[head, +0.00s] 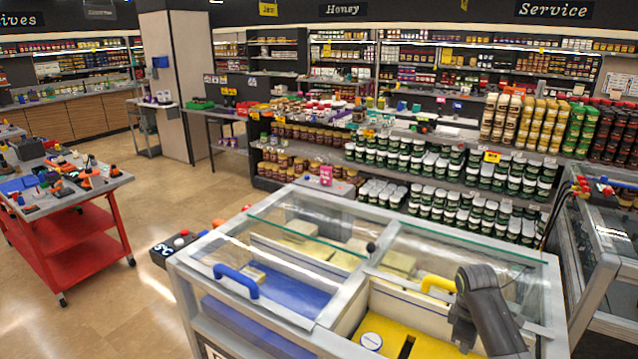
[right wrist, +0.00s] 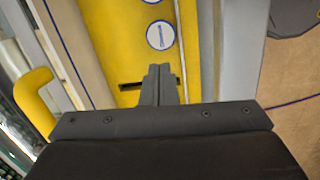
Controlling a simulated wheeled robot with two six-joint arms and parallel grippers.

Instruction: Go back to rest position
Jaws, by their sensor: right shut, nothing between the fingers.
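My right gripper (head: 462,328) is at the lower right of the head view, over the right-hand part of the glass-topped display case (head: 552,290). In the right wrist view its fingers (right wrist: 159,72) are together with nothing between them. Beyond them is a yellow panel (right wrist: 128,50) with white round discs (right wrist: 160,36) and a dark slot (right wrist: 132,86). In the head view the yellow panel (head: 432,347) shows inside the case, partly hidden by my arm. Whether the fingertips touch anything cannot be told. My left gripper is not in view.
The case has a yellow handle (head: 438,283) close to my right gripper and a blue handle (head: 236,281) on the left lid. Another glass case (head: 597,270) stands at the right. A red cart (head: 85,262) stands left, with open floor (head: 190,207) between. Stocked shelves stand behind.

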